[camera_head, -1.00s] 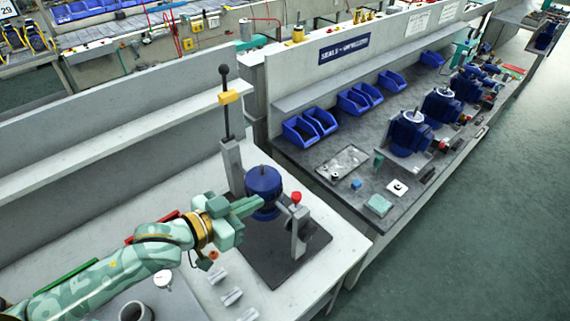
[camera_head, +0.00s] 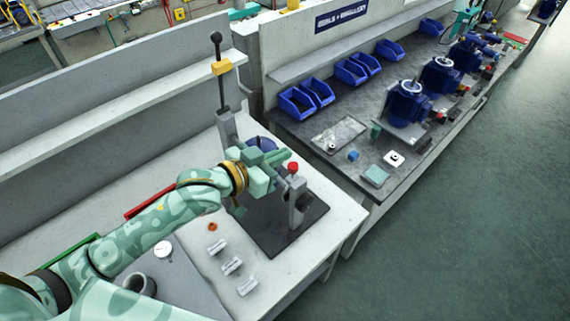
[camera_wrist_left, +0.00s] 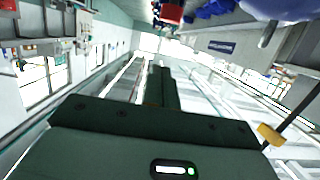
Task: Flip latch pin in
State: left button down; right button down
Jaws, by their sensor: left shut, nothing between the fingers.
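The fixture stands on a dark base plate (camera_head: 283,230) at the bench's right end. Its short grey post (camera_head: 298,200) carries a red knob (camera_head: 293,167), which I take to be the latch pin's end; the pin itself is too small to make out. The red knob also shows at the top of the left wrist view (camera_wrist_left: 172,14). My left gripper (camera_head: 284,158) is shut and empty, just left of the knob; contact cannot be told. It hides most of the blue pump body (camera_head: 262,142). My right gripper is not in view.
A tall lever with a yellow collar (camera_head: 221,67) stands behind the fixture, left of the gripper. Small grey blocks (camera_head: 232,265), an orange part (camera_head: 212,227) and a grey cup (camera_head: 140,284) lie in front. The bench's front right corner is clear.

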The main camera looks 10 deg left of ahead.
aim_at(289, 170)
pick_arm(q)
jog(key=f, duration=0.1)
jog(key=w+f, duration=0.1)
jog(key=f, duration=0.1)
jog(key=d+f+b, duration=0.1)
jog(key=shift+w+f, duration=0.2)
jog(key=shift+f, duration=0.05)
jog(key=shift+f, duration=0.1)
jog(key=shift+f, duration=1)
jog(key=s+a+r+p, duration=0.4)
jog(key=s+a+r, duration=0.1)
jog(key=s, duration=0.3)
jog(key=shift+a+r+p, duration=0.2)
jog(key=shift+r+p, duration=0.2)
jog(key=shift+r, duration=0.45)
